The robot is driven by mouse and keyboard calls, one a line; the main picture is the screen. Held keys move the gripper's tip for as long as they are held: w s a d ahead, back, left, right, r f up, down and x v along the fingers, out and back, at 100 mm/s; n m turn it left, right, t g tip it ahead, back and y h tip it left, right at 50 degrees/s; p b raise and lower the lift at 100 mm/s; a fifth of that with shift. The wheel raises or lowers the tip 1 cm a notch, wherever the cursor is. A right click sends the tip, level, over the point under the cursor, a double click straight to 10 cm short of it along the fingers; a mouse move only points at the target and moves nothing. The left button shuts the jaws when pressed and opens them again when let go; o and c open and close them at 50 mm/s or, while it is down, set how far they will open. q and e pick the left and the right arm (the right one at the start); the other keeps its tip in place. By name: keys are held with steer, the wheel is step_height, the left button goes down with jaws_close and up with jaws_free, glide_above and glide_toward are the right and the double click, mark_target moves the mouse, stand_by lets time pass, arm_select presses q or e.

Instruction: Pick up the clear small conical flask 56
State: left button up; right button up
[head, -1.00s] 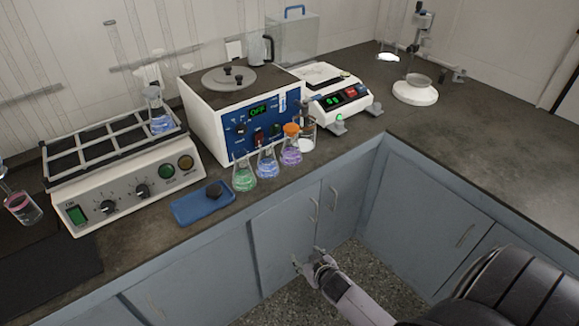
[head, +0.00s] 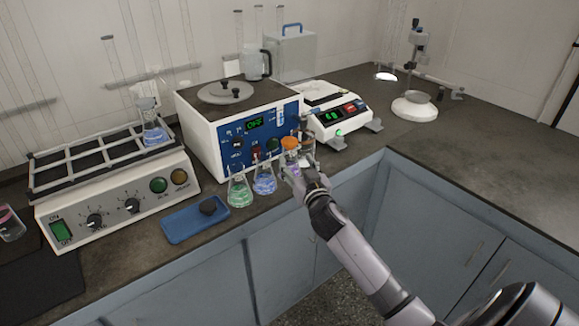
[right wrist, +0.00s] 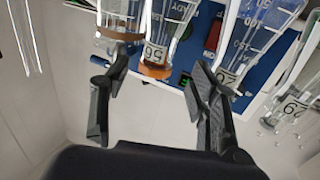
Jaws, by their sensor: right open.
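My left gripper is out of view.
A blue-liquid flask (head: 264,182) and a green-liquid flask (head: 240,192) stand close on the left. A clear glass vessel (head: 308,147) stands close on the right. A blue tray (head: 190,221) lies at the left front.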

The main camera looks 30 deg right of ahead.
mark_target(291, 151)
steer(key=shift+x, duration=3.95)
jaws_close()
